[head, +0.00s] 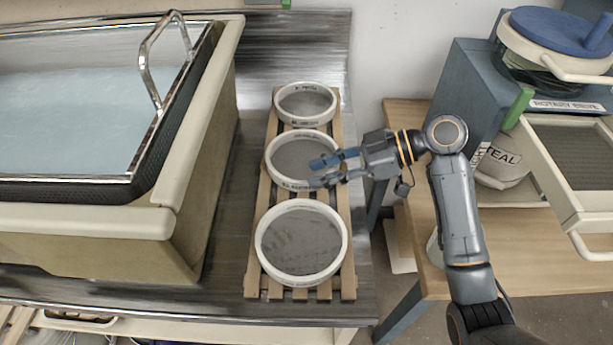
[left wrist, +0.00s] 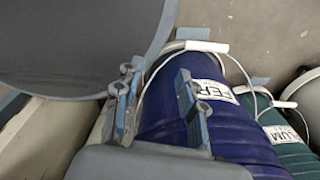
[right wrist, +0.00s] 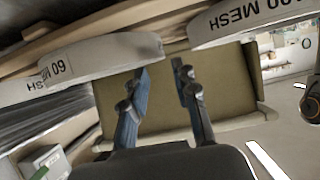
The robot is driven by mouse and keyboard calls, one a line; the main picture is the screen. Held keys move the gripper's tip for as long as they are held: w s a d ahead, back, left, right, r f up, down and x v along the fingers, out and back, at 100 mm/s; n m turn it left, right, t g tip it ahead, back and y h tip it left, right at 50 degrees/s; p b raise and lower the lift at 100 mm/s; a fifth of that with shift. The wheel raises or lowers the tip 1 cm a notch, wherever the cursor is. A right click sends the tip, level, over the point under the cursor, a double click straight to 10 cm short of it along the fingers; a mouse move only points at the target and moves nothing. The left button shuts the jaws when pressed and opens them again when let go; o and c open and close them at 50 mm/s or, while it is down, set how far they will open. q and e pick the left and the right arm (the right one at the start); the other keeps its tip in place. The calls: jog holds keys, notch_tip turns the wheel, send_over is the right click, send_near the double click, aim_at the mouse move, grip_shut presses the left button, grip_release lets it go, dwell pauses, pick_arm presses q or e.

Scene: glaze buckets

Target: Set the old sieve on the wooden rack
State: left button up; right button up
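The wooden rack (head: 348,278) lies on the metal counter in the head view. Three round white-rimmed sieves sit on it in a row: a far one (head: 305,104), a middle one (head: 290,155) and a near one (head: 301,243). Which is the old one I cannot tell. My right gripper (head: 324,171) is open over the middle sieve's right rim. In the right wrist view its fingers (right wrist: 162,78) are apart, with a 60 MESH rim (right wrist: 100,58) left and another MESH rim (right wrist: 245,18) right; nothing is between them. My left gripper (left wrist: 158,95) is open and empty, away from the rack.
A beige-walled basin (head: 225,85) with a metal handle stands left of the rack. A blue bucket (left wrist: 220,125) and a green bucket (left wrist: 285,135) are near my left gripper.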

jog(key=b+v, duration=0.1)
jog(key=v, duration=0.6)
jog(key=shift+d+r, duration=0.15)
jog(key=shift+d, duration=0.2)
